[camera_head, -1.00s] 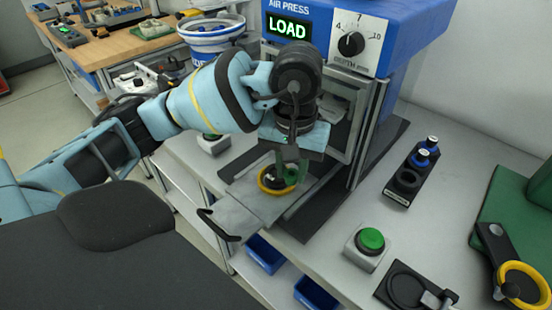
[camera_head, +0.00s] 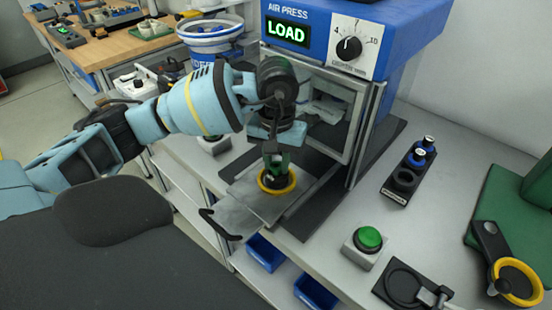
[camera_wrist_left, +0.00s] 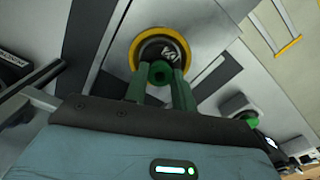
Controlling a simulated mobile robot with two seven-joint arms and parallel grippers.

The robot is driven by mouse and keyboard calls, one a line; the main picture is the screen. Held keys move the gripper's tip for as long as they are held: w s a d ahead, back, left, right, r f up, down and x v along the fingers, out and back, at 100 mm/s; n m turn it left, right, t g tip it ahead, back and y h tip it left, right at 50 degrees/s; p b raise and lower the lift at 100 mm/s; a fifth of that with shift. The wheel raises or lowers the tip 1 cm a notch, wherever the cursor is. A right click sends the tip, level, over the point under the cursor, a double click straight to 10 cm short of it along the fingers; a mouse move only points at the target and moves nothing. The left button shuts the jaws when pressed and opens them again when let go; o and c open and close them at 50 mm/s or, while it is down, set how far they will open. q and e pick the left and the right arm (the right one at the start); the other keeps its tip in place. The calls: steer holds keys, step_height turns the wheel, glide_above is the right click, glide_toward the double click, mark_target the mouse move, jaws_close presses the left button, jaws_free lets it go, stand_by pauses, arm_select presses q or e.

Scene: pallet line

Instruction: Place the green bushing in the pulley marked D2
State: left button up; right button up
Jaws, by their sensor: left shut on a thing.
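My left gripper (camera_head: 275,165) points down over a yellow-rimmed pulley with a dark hub (camera_head: 291,187). It is shut on the green bushing (camera_wrist_left: 160,72), held between its two green fingers in the left wrist view. The bushing is over or at the pulley's hub; I cannot tell whether it has entered the bore. The pulley also shows in the left wrist view (camera_wrist_left: 143,43), with a white marking too unclear to read. It lies flat on the metal sliding plate (camera_head: 240,208) in front of the press. My right gripper is out of view.
The blue air press (camera_head: 385,30) shows LOAD, its frame standing behind the plate. A green button (camera_head: 369,239) and a black rack with blue-topped pieces (camera_head: 398,190) stand to the right. Another yellow ring (camera_head: 538,293) is at the lower right.

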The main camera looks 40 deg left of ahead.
mark_target(277, 166)
arm_select(q)
steer(key=shift+f, duration=0.2)
steer(key=o, duration=0.9)
steer(key=shift+o, duration=0.2)
steer(key=shift+r, duration=0.15)
step_height(277, 166, up, 12)
